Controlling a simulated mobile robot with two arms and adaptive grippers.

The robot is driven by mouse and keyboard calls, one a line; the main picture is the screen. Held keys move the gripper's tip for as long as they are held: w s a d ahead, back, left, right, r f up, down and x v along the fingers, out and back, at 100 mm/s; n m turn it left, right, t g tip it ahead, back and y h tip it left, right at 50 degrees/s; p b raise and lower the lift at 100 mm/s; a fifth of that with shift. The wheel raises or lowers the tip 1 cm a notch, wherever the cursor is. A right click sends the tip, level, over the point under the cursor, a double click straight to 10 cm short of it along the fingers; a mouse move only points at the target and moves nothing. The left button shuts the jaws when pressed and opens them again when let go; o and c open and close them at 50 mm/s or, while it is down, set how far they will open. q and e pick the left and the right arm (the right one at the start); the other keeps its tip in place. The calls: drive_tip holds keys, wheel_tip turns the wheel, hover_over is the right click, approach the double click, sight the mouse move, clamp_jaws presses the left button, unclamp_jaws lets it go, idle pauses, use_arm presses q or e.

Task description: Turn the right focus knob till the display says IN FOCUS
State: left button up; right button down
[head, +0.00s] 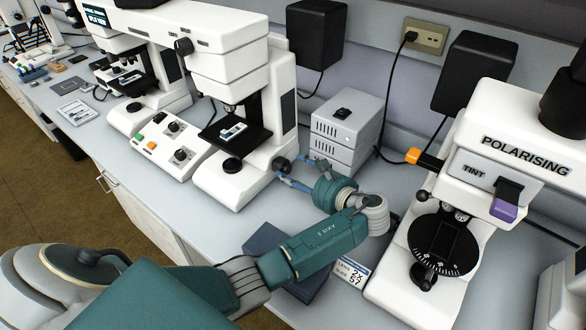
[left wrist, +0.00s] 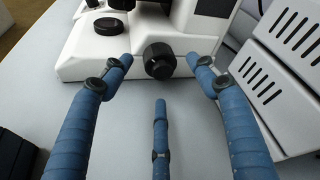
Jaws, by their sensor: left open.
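The infrared microscope (head: 235,70) is a white instrument with a dark stage, standing on the bench. Its right focus knob (head: 281,164) is a black round knob low on the right side of the base. The knob also shows in the left wrist view (left wrist: 159,60), straight ahead. My left gripper (head: 293,173) is open, with blue fingers pointing at the knob. In the left wrist view two fingertips lie on either side of the knob and the third finger below it; I cannot tell whether any touches. The display (head: 96,15) is at the upper left, its text too small to read. My right gripper is not in view.
A grey vented box (head: 348,130) stands close to the right of the gripper. A polarising microscope (head: 470,190) stands farther right. A dark blue flat item (head: 268,240) and a label card (head: 352,272) lie beneath and beside my arm. A control panel (head: 168,143) stands left.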

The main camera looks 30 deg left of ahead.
sight(288, 170)
use_arm(q)
drive_tip(key=x, duration=0.4)
drive_tip(key=shift+a, duration=0.1)
drive_tip(key=c, duration=1.1)
drive_tip(key=shift+s+f+n+t, duration=0.1)
drive_tip(key=shift+n+t, duration=0.3)
drive_tip(key=shift+n, duration=0.5)
drive_tip(key=o, duration=1.1)
